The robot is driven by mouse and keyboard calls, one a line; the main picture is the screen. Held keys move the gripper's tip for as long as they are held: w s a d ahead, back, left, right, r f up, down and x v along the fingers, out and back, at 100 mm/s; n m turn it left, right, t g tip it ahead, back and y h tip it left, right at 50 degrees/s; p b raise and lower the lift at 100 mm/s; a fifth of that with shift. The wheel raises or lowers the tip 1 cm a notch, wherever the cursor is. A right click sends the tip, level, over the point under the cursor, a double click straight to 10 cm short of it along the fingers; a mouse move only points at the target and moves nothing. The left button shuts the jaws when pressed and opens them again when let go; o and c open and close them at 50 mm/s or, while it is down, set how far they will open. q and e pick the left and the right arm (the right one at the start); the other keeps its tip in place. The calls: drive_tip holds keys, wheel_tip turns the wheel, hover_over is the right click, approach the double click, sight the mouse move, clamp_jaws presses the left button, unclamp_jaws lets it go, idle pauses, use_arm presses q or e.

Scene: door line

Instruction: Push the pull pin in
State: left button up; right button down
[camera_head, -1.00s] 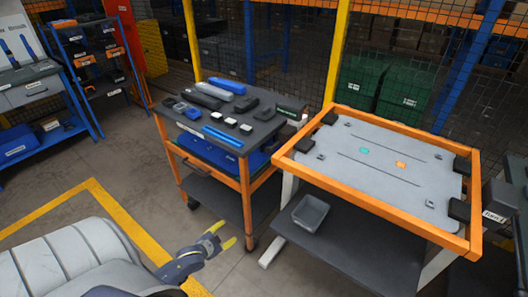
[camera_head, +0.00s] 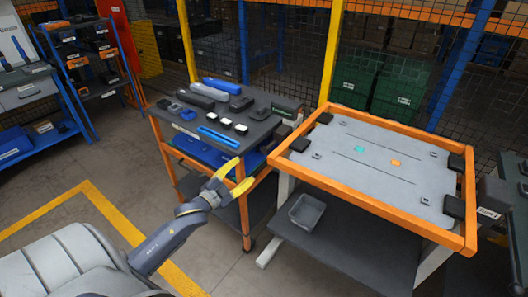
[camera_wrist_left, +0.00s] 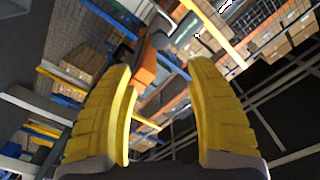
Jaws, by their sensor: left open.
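I cannot make out the pull pin for certain in either view. An orange-framed table with a grey panel (camera_head: 385,178) stands at the right in the head view, with dark blocks at its corners. My left gripper (camera_head: 232,178) has yellow fingers spread apart and empty. It is in front of the parts cart, left of the orange-framed table, and touches nothing that I can see. In the left wrist view the two fingers (camera_wrist_left: 162,75) are wide apart. An orange block with a grey rounded part (camera_wrist_left: 158,42) shows beyond them, too unclear to name. My right gripper is not in view.
The parts cart (camera_head: 247,210) carries blue and dark parts on top. A grey bin (camera_head: 306,212) sits on the shelf below the orange frame. A dark box with a white label (camera_head: 490,208) is at the right edge. Mesh fencing stands behind. Floor is free at the left.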

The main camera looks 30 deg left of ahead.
sight(264, 151)
use_arm(q)
drive_tip(key=w, duration=1.4)
drive_tip(key=shift+w+d, duration=0.15)
drive_tip(key=shift+d, duration=0.2)
clamp_jaws()
